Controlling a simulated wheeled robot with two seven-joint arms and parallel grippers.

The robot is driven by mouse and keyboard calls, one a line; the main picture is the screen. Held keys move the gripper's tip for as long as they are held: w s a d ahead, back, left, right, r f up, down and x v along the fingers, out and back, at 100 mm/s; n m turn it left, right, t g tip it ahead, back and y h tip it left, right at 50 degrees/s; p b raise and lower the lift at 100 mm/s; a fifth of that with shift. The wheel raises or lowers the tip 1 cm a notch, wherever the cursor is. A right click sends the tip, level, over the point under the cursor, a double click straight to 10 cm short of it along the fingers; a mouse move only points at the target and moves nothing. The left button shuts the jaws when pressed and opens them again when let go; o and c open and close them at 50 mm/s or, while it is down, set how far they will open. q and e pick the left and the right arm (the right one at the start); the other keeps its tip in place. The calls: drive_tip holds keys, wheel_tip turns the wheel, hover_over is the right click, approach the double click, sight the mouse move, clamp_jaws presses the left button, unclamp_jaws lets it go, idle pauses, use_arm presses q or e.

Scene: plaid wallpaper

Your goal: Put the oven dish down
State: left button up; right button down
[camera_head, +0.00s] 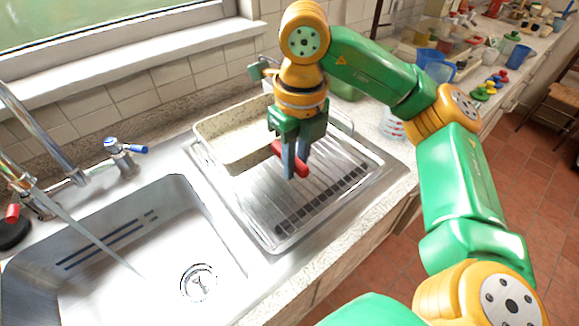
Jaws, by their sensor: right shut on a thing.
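The oven dish (232,133) is a cream, speckled, rectangular dish. It is over the back part of the metal draining rack (262,222), beside the sink; I cannot tell whether it touches the rack. My right gripper (291,168) points down at the dish's right front side. Its fingers are shut around a red part (301,166) there, which looks like a handle of the dish. The gripper hides the right part of the dish. My left gripper is not in view.
A steel sink (150,262) with a running tap (45,135) lies to the left. A tiled wall and window sill are behind. Cups, a blue jug (518,57) and other items crowd the counter at the back right. The front of the rack is clear.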

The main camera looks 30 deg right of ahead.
drive_tip(key=w+f, duration=0.1)
drive_tip(key=w+d+f, duration=0.1)
drive_tip(key=f, duration=0.1)
drive_tip(key=w+d+f, duration=0.1)
drive_tip(key=shift+w+f, duration=0.1)
drive_tip(key=shift+f, duration=0.15)
drive_tip(key=f, duration=0.2)
drive_tip(key=f+p, duration=0.1)
drive_tip(key=shift+w+d+f, duration=0.15)
drive_tip(key=shift+w+d, duration=0.05)
drive_tip(key=shift+w, duration=0.1)
drive_tip(key=shift+f, duration=0.4)
drive_tip(key=shift+w, duration=0.1)
drive_tip(key=shift+f, duration=0.15)
drive_tip(key=c, duration=0.8)
unclamp_jaws()
drive_tip(key=shift+o, duration=0.2)
